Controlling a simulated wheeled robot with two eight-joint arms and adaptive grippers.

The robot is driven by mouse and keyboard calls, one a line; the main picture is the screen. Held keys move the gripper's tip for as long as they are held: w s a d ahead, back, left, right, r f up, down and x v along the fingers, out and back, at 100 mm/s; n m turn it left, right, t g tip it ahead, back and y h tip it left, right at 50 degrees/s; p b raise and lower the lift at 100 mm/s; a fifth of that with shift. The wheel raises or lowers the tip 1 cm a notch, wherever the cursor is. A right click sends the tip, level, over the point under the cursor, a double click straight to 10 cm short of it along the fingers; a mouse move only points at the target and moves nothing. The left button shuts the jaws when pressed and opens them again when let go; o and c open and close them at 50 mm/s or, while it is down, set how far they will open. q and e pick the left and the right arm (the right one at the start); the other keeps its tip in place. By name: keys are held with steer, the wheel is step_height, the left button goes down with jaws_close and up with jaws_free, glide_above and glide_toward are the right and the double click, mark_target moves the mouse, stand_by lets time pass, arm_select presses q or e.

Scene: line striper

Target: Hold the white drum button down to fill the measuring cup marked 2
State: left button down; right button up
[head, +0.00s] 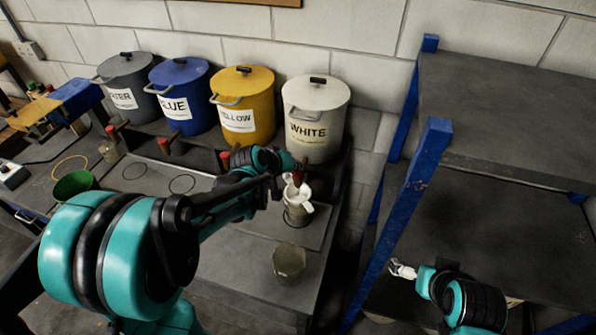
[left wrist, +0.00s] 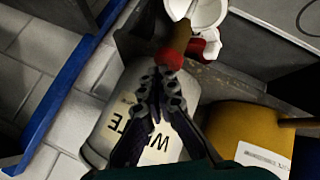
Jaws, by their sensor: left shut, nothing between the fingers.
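The white drum (head: 312,128), labelled WHITE, stands at the right end of the drum row; it shows upside down in the left wrist view (left wrist: 112,122). Its red button (left wrist: 170,59) sits on a brown spout. My left gripper (left wrist: 168,78) is shut and empty, its tips at the red button; whether they press it I cannot tell. It also shows in the head view (head: 290,172). A measuring cup with a white top (head: 298,205) stands below the spout. No number is readable on it. My right gripper (head: 402,270) is far right, its fingers too small to judge.
Another cup (head: 289,263) stands on the bench in front. The yellow drum (head: 243,98), blue drum (head: 180,88) and grey drum (head: 124,82) line the wall. A blue-framed shelf (head: 415,180) stands at the right. A green bowl (head: 72,185) is at the left.

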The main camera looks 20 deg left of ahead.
mark_target(296, 174)
stand_by(0.3)
arm_select(q)
steer(key=shift+r+p, duration=0.65)
steer(key=shift+r, duration=0.2)
steer(key=shift+r, duration=0.1)
step_height(296, 174, up, 5)
steer(key=p, duration=0.3)
steer(key=shift+p, duration=0.4)
stand_by(0.9)
